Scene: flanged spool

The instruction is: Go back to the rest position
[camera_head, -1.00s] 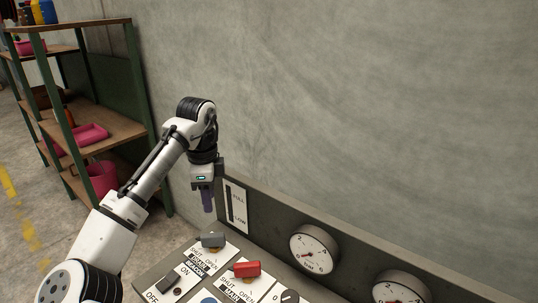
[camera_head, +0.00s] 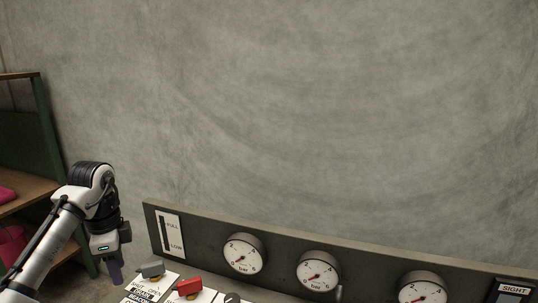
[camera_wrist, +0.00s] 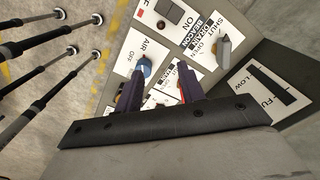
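My gripper (camera_head: 113,272) hangs pointing down at the lower left of the head view, beside the left end of the control panel (camera_head: 330,257). In the wrist view, the two purple fingers of my gripper (camera_wrist: 160,72) stand apart, with nothing held between them. Panel labels and part of a red handle show in the gap, below the fingers. The panel carries a grey lever (camera_head: 152,269) and a red lever (camera_head: 188,288). The grey lever also shows in the wrist view (camera_wrist: 224,47), right of the fingers. A blue knob (camera_wrist: 145,66) appears close by the left fingertip.
Round gauges (camera_head: 243,254) and a FULL/LOW strip (camera_head: 168,234) line the panel's upright back. A concrete wall (camera_head: 300,110) rises behind it. A green-framed shelf (camera_head: 45,120) stands at the left. Several dark poles (camera_wrist: 45,50) show at the wrist view's left.

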